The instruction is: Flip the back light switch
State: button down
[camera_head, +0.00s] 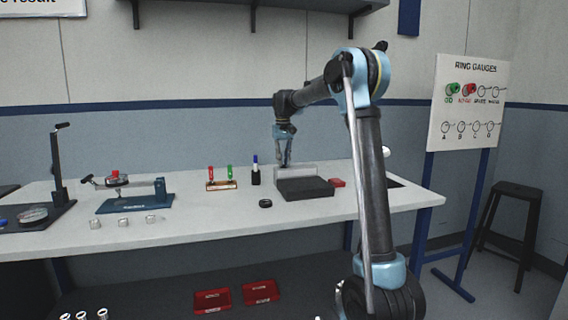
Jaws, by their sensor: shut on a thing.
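My gripper (285,163) points down over the back of the workbench, at the left end of a low pale upright panel (299,170). The panel stands at the back of a flat dark box (304,188). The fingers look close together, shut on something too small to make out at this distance. I cannot tell whether the fingertips touch the panel. I cannot make out a light switch in this view. It may be hidden by the gripper or too small to see.
The white workbench (180,229) holds a red-and-green gauge stand (221,185), a dark bottle with a blue top (255,172), a black ring (265,203), a red block (337,183) and a blue bench fixture (134,196). A ring gauge board (467,104) and stool (511,206) stand right.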

jog(key=shift+w, duration=0.1)
dwell(0.3)
jog(key=c, duration=1.5)
grip_release()
jog(key=r, duration=1.2)
jog(key=shift+w, duration=0.3)
